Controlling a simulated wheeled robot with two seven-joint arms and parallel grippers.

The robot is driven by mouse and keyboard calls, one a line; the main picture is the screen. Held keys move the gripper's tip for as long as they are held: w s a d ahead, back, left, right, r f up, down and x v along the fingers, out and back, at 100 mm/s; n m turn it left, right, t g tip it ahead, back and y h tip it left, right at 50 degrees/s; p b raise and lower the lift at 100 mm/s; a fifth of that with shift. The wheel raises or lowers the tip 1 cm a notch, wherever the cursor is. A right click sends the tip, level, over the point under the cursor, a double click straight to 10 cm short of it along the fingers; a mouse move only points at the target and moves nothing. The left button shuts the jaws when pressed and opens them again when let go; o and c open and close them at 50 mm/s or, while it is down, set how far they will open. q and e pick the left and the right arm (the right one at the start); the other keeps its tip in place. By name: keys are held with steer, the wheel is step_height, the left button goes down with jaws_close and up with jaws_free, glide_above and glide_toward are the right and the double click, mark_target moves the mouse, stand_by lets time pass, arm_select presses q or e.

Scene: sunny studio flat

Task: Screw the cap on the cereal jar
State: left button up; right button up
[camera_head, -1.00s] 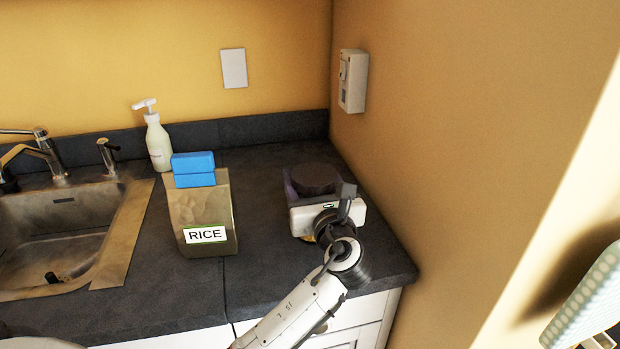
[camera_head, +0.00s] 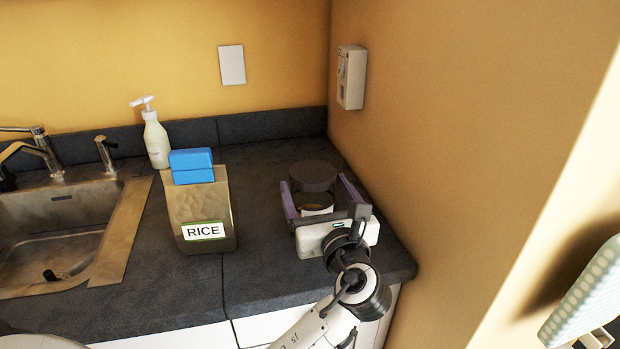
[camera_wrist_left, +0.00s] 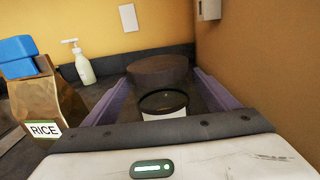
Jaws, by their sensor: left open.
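A dark, round cap (camera_head: 314,175) shows at the back right of the counter, and in the left wrist view (camera_wrist_left: 158,70). Just below it in the picture is the cereal jar (camera_head: 317,211), with a dark ring and a white label, also in the left wrist view (camera_wrist_left: 164,113). I cannot tell whether the cap is seated on the jar. My left gripper (camera_head: 319,191) is open, its purple fingers spread on either side of the jar and cap, apart from them. The gripper body hides the jar's lower part. My right gripper is not in view.
A rice bag (camera_head: 203,215) with a blue clip (camera_head: 192,166) stands left of the jar. Behind it is a soap bottle (camera_head: 156,140); the sink (camera_head: 60,235) is farther left. The wall (camera_head: 450,130) is close on the right. The counter between bag and jar is clear.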

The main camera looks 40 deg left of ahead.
arm_select(q)
steer(key=v, duration=0.6)
steer(key=shift+d, duration=0.1)
stand_by(0.4)
